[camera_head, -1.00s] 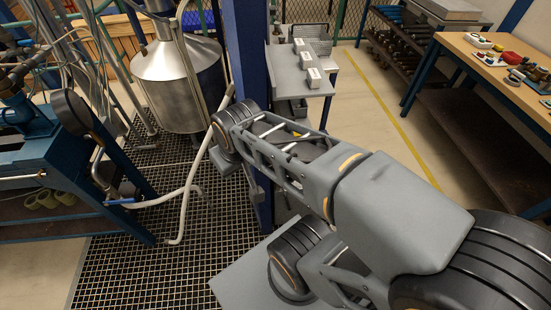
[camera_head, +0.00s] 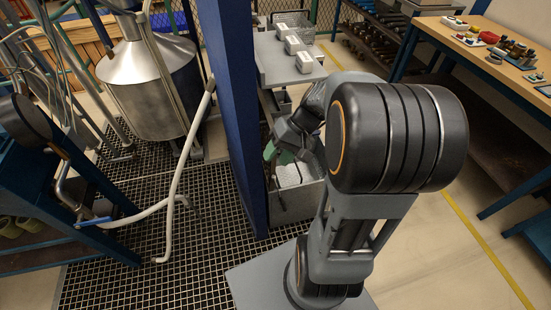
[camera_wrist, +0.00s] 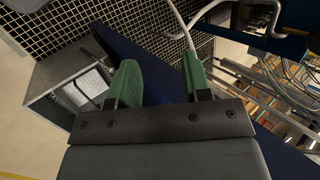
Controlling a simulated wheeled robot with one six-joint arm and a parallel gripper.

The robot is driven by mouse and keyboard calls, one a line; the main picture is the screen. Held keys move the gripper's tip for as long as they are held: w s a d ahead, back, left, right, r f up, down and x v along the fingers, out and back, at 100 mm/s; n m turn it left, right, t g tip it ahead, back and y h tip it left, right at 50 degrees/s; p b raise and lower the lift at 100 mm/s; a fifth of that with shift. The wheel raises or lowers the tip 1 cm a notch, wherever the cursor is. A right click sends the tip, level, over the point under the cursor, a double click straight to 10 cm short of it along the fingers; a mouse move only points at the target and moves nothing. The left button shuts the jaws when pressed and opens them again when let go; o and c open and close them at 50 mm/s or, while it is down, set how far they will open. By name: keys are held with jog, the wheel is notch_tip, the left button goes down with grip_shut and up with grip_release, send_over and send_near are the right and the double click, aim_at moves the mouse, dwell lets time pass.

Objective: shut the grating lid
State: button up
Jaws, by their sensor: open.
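A dark square-mesh floor grating (camera_head: 215,240) spreads around the foot of the blue post; it also shows across the top of the wrist view (camera_wrist: 75,35). I cannot make out a separate raised lid or a hinge in it. My gripper (camera_head: 276,153) is beside the post's right side, above a grey metal box, partly hidden by my arm. In the wrist view, its two green fingers (camera_wrist: 160,78) stand wide apart with nothing between them. The blue post crosses diagonally behind the fingers.
The grey metal box (camera_head: 298,208) stands right of the blue post (camera_head: 232,100). A shelf with small white boxes (camera_head: 285,70) is above it. A steel tank (camera_head: 152,85) and pale hose (camera_head: 172,190) stand left. A wooden workbench (camera_head: 490,65) is right; the floor before it is clear.

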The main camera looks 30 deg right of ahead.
jog(key=w+d+f+m+t+y+b, duration=0.2)
jog(key=w+d+f+t+y+b, duration=0.1)
jog(key=d+f+t, duration=0.3)
jog(key=w+d+f+m+t+y+b, duration=0.25)
jog(key=d+f, duration=0.25)
jog(key=d, duration=0.4)
jog(key=b+x, duration=0.1)
jog(key=x, duration=1.2)
jog(key=shift+r+n+y, duration=0.35)
jog(key=shift+r+n, duration=0.05)
jog(key=shift+n, duration=0.05)
jog(key=shift+a+t, duration=0.1)
jog(key=shift+t, duration=0.15)
jog(key=shift+c, duration=0.2)
grip_shut()
